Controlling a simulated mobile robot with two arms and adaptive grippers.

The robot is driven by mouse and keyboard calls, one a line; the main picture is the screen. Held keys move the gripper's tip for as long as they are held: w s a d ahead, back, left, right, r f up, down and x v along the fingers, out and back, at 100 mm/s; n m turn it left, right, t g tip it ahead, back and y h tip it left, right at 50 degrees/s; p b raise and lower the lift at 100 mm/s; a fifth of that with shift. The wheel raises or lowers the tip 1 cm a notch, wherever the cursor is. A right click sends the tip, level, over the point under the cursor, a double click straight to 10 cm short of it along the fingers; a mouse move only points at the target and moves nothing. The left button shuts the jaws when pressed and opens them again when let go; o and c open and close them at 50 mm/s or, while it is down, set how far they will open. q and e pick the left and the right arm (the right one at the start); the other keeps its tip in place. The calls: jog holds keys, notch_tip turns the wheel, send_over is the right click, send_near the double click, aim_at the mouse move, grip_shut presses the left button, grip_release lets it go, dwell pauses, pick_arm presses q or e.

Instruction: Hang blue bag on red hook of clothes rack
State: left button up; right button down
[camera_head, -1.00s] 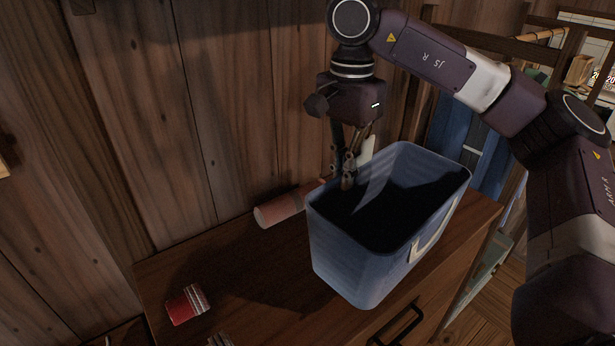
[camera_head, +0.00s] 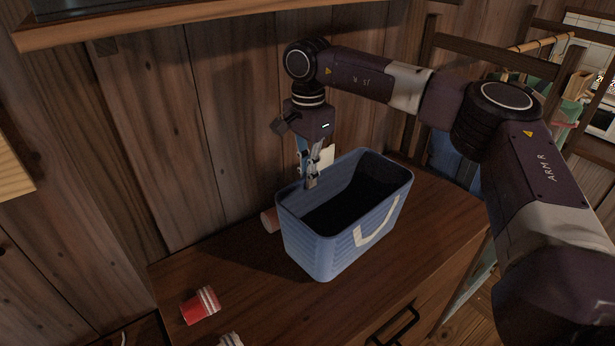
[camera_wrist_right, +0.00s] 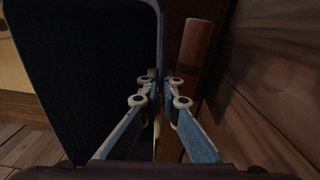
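The blue bag (camera_head: 335,240) is an open, upright basket-like bag with a pale handle on its near side, over the wooden cabinet top; I cannot tell whether its base touches. My right gripper (camera_head: 311,184) is at the bag's back left rim, fingers pointing down. In the right wrist view, the fingertips (camera_wrist_right: 160,77) are close together at the edge of the dark bag (camera_wrist_right: 85,70), and they look shut on it. A dark wooden frame with a light rod (camera_head: 545,43) stands at the right; I cannot make out a red hook.
A reddish cylinder (camera_head: 269,220) lies behind the bag and also shows in the wrist view (camera_wrist_right: 196,50). A red cup (camera_head: 200,306) lies at the front left of the cabinet top (camera_head: 235,285). A plank wall is close behind; a shelf (camera_head: 150,22) juts out above.

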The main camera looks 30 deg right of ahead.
pick_arm(q)
notch_tip(320, 180, up, 2)
jog(key=shift+w+p, duration=0.15)
jog(key=shift+p, duration=0.35)
pick_arm(e)
jog(key=shift+w+a+f, duration=0.1)
jog(key=shift+w+f, duration=0.15)
jog(key=shift+f, duration=0.7)
jog(key=shift+f, duration=0.15)
pick_arm(q)
jog(key=shift+f, duration=0.1)
pick_arm(e)
jog(key=c, duration=2.2)
grip_release()
jog(key=shift+o, duration=0.2)
